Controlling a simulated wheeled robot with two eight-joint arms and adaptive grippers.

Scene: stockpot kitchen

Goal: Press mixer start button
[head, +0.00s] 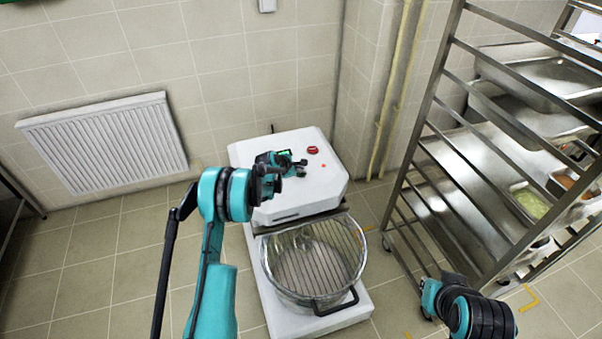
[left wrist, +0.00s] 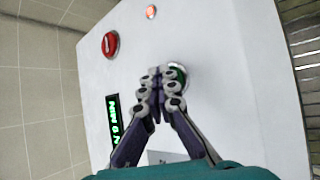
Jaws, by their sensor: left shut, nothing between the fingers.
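The white mixer (head: 320,185) stands on the floor by the tiled wall, its wire-guarded bowl (head: 318,265) in front. On its top panel are a red button (head: 313,150), also in the left wrist view (left wrist: 110,44), and a small red light (left wrist: 150,11). A green round button (left wrist: 183,78) shows just behind my left fingertips, which partly hide it. My left gripper (head: 298,166) is shut and empty over the panel; its fingertips (left wrist: 166,82) overlap the green button, and I cannot tell whether they touch it. My right gripper (head: 430,294) is low at the right, its fingers unclear.
A green-lit display (left wrist: 114,118) is on the panel beside my left fingers. A metal rack (head: 440,150) with trays stands right of the mixer, close to my right arm. A white radiator (head: 105,143) is on the left wall. Floor left of the mixer is clear.

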